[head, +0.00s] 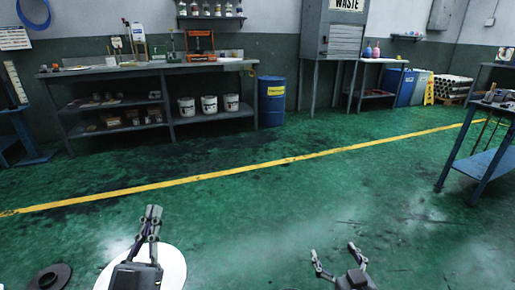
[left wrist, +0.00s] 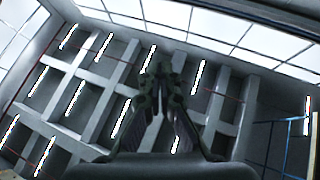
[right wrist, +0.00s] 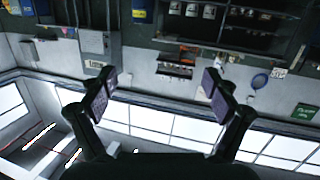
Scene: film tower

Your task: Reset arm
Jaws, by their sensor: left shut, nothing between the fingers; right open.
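My left gripper (head: 152,216) is at the lower left of the head view, its fingers pointing up and closed together with nothing between them. In the left wrist view its fingers (left wrist: 163,75) meet in front of the ceiling beams and lights. My right gripper (head: 334,252) is at the bottom of the head view, right of centre, with its fingers spread apart and empty. In the right wrist view the open fingers (right wrist: 160,88) frame the wall and windows, which appear upside down. Neither gripper touches anything.
A workbench (head: 150,70) with shelves and white buckets stands at the back wall, beside a blue barrel (head: 272,101). A blue table (head: 485,165) is at the right. A yellow line (head: 250,168) crosses the open green floor. A white round thing (head: 172,268) is behind my left gripper.

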